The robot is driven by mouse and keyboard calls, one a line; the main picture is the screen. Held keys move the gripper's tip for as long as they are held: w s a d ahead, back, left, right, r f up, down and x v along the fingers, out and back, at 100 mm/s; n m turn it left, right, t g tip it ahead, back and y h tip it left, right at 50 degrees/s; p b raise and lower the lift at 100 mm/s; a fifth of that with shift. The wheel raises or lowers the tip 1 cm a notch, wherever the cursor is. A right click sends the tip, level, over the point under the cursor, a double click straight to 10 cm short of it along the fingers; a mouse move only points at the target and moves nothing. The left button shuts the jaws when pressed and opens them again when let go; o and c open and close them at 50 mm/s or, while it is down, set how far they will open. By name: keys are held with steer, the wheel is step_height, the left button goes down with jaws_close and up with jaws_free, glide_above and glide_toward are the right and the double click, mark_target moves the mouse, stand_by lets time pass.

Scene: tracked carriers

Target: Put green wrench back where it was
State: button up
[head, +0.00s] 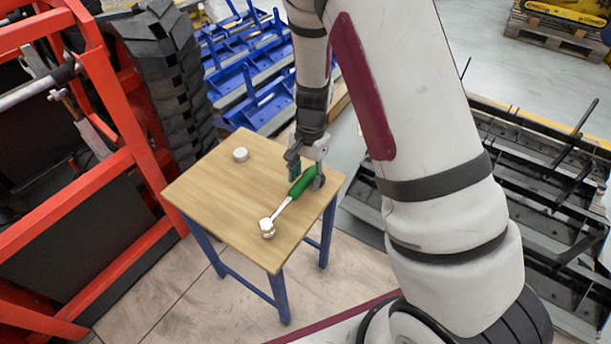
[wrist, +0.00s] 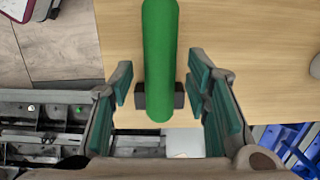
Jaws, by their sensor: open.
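The green wrench (head: 302,185) lies on the small wooden table (head: 225,205). Its green handle is toward my gripper and its silver head (head: 267,228) is toward the table's front edge. My gripper (head: 306,173) is open at the handle's end. In the wrist view the green handle (wrist: 160,50) runs between the open fingers of my gripper (wrist: 160,92), with a gap on each side. A dark block (wrist: 178,97) shows on both sides of the handle near its end. The wrench's head is outside the wrist view.
A white round piece (head: 240,155) stands on the table's far left part. A red frame (head: 95,150) with a large black tyre (head: 165,75) is at left. Blue racks (head: 245,75) stand behind, and dark metal racks (head: 540,190) at right. Much of the tabletop is clear.

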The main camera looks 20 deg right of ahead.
step_height(320, 180, up, 12)
steer(key=d+p, duration=0.1)
steer(key=p, duration=0.2)
steer(key=shift+w, duration=0.15)
steer(key=s+a+r+n+y, duration=0.1)
steer(key=s+r+n, duration=0.2)
steer(key=s+r, duration=0.45)
steer(key=s+a+r+n, duration=0.2)
steer(key=s+r, duration=0.5)
steer(key=r, duration=0.2)
steer(key=s+d+r+n+h, duration=0.1)
steer(key=s+n, duration=0.1)
steer(key=s, duration=0.7)
steer(key=s+d+r+n+t+h, duration=0.1)
steer(key=s+r+n, duration=0.1)
steer(key=s, duration=0.7)
steer(key=shift+d+n+t, duration=0.2)
steer(key=shift+n+t, duration=0.1)
steer(key=shift+n, duration=0.5)
steer(key=shift+r, duration=0.1)
step_height(320, 180, up, 17)
steer(key=t+p, duration=0.3)
steer(key=p, duration=1.2)
steer(key=shift+r+p, duration=0.2)
steer(key=shift+p, duration=0.2)
